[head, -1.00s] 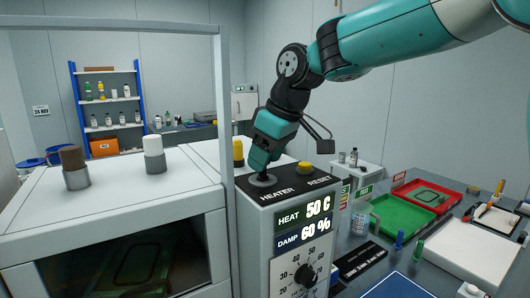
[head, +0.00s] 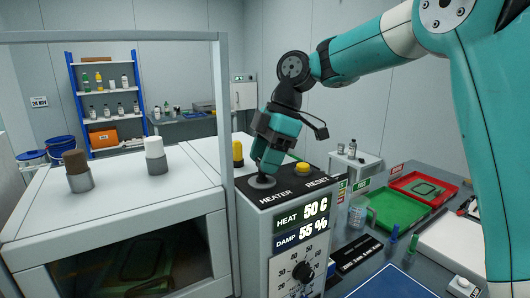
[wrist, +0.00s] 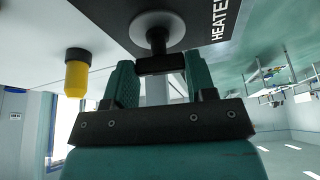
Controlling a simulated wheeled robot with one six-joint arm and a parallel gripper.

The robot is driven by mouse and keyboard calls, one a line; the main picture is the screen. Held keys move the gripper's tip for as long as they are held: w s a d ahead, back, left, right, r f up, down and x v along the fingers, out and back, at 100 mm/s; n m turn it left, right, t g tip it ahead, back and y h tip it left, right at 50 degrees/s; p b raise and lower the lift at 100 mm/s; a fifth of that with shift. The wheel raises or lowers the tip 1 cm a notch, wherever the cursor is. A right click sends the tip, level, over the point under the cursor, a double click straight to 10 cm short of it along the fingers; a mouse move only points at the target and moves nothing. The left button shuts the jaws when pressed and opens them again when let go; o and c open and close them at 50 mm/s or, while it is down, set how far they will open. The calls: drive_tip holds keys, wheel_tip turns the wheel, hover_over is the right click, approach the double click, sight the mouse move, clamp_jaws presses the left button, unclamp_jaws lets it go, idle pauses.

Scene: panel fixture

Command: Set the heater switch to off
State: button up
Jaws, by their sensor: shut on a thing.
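The heater switch (head: 261,182) is a small dark lever on a round grey base, on the black top strip of the control box beside the word HEATER. In the wrist view the lever (wrist: 160,64) has a dark crossbar, with its round base above. My gripper (head: 264,174) points down onto the switch, its teal fingers shut on the lever from both sides. The fingers hide most of the lever in the head view. The display (head: 302,214) reads HEAT 50 C and DAMP 55 %.
A yellow RESET button (head: 303,169) is right of the switch. A yellow peg (head: 238,153) stands behind it. A grey post (head: 224,110) rises close on the left, beside the white cabinet (head: 115,205). A green tray (head: 372,222) and clear jug (head: 357,213) are lower right.

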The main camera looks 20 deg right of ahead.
drive_tip(key=shift+w+r+n+g+p, duration=0.1)
drive_tip(key=shift+n+g+p, duration=0.2)
drive_tip(key=shift+n, duration=0.6)
drive_tip(key=o, duration=0.9)
drive_tip(key=shift+o, duration=0.2)
drive_tip(key=p+v, duration=1.2)
drive_tip(key=v, duration=0.5)
drive_tip(key=shift+r+p, duration=0.25)
drive_tip(key=shift+p, duration=0.1)
